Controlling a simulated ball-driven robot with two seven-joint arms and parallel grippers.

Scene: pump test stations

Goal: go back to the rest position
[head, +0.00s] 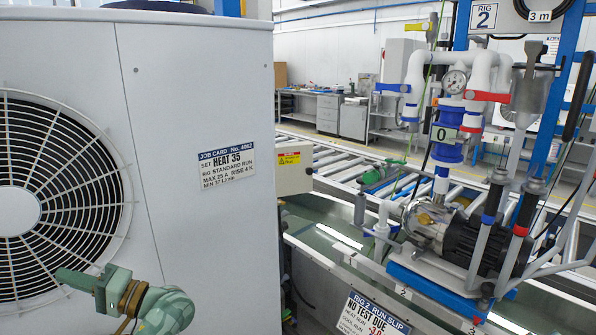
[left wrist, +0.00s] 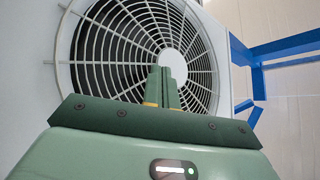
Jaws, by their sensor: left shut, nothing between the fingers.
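My left gripper (head: 66,277) is at the lower left of the head view, in front of the large white fan unit (head: 190,75). In the left wrist view its two fingers (left wrist: 162,88) are pressed together with nothing between them. They point toward the round fan grille (left wrist: 130,45), and I cannot tell the exact gap to it. My right gripper is not in view.
A job card (head: 227,165) is on the unit's side. At right stands the Rig 2 pump station, with a gauge (head: 455,82), pump motor (head: 475,240) and run slip (head: 372,316). A roller conveyor (head: 335,160) runs behind. Blue framing (left wrist: 285,47) shows in the wrist view.

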